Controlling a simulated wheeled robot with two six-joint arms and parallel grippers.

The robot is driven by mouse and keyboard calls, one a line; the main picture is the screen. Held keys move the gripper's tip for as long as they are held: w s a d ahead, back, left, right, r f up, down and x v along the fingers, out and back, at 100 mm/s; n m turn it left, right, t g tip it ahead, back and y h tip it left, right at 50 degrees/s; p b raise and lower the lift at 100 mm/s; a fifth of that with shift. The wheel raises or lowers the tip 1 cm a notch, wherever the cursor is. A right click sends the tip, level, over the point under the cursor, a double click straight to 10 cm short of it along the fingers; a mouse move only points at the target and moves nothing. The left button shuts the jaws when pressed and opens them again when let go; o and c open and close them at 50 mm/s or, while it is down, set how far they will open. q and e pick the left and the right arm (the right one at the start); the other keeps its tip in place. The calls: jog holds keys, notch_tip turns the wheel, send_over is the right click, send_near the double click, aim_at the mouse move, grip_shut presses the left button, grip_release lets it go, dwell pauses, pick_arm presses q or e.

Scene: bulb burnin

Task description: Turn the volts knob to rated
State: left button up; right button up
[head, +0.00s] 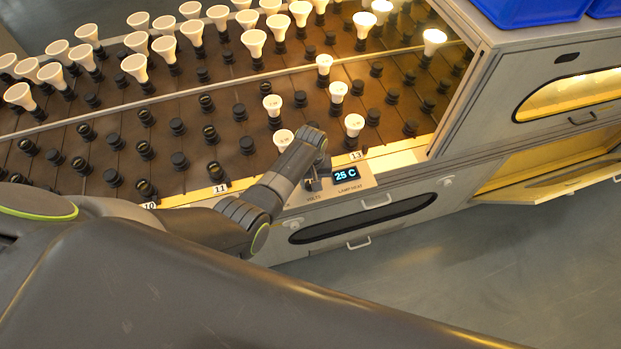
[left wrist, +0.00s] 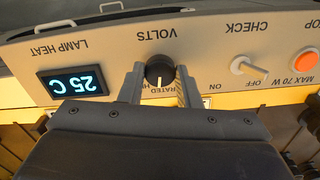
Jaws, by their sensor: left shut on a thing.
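The volts knob (left wrist: 159,70) is a round black knob with a white pointer line, on the pale control panel (left wrist: 212,40) under the upside-down label VOLTS in the left wrist view. Its pointer faces the bottom of that picture, near the partly covered RATED and HI marks; I cannot tell the exact mark. My left gripper (left wrist: 160,88) has one finger on each side of the knob and is shut on it. In the head view my left gripper (head: 316,183) is at the panel, left of the display, and hides the knob. My right gripper is not in view.
A lit display (head: 346,174) reads 25 C. A check toggle switch (left wrist: 248,67) and an orange button (left wrist: 305,60) sit beside the knob. Behind the panel is a rack with many bulbs and black sockets. An open flap (head: 560,185) juts out at right.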

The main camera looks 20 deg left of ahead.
pick_arm(q)
jog(key=shift+n, duration=0.8)
jog(key=o, duration=1)
jog(key=shift+w+r+p, duration=0.1)
jog(key=shift+r+p, duration=0.3)
jog(key=shift+r, duration=0.15)
notch_tip(320, 180, up, 16)
jog(key=shift+r, duration=0.15)
